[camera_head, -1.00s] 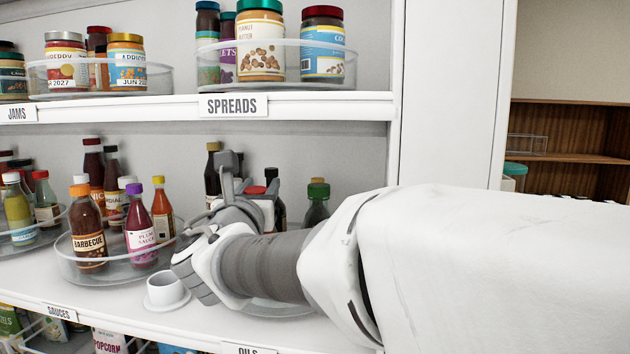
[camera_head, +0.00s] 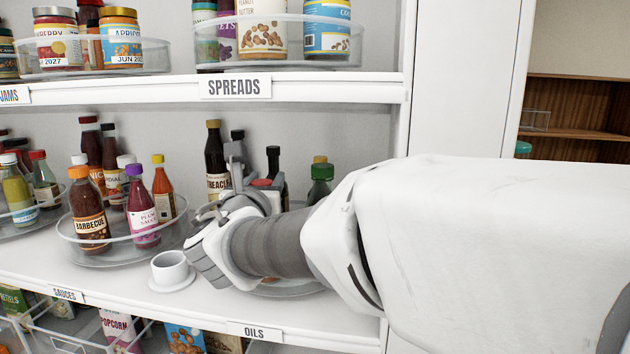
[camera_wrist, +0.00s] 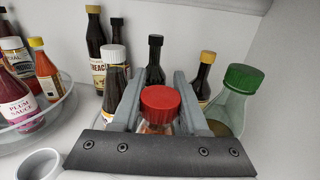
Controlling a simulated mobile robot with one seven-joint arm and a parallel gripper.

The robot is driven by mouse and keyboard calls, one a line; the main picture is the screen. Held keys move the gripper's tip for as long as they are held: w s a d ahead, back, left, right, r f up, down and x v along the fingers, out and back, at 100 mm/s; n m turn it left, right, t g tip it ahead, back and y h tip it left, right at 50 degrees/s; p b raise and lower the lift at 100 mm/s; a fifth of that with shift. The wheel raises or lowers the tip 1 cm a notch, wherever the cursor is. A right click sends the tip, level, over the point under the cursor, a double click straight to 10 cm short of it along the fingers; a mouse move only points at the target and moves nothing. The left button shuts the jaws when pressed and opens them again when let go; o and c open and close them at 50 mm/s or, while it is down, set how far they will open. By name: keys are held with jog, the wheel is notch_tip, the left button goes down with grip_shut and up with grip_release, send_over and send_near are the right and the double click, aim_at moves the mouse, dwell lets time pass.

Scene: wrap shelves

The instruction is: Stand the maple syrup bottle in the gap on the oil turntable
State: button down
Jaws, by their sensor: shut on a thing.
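My gripper (camera_wrist: 160,105) is shut on a red-capped bottle (camera_wrist: 160,99), seen from above between the two grey fingers; I take it as the maple syrup bottle, but its label cannot be read. In the head view my gripper (camera_head: 243,170) mostly hides it. The oil turntable is a clear tray, and only its front edge (camera_head: 285,289) shows below my wrist. Around the held bottle stand a white-capped bottle (camera_wrist: 114,82), a black-capped one (camera_wrist: 155,62), a yellow-capped one (camera_wrist: 203,78) and a large green-capped one (camera_wrist: 235,97). The gap and the held bottle's base are hidden.
A treacle bottle (camera_head: 215,160) stands at the back. The sauces turntable (camera_head: 110,258) is to the left, and a white cup on a saucer (camera_head: 170,269) sits at the shelf front, close to my wrist. The spreads shelf (camera_head: 310,88) is overhead; a white upright panel (camera_head: 455,90) is at right.

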jog(key=shift+f, duration=0.15)
jog(key=shift+c, duration=2.1)
grip_release()
jog(key=shift+r, duration=0.25)
jog(key=s+b, duration=0.1)
jog(key=s, duration=1.1)
jog(key=shift+f, duration=0.1)
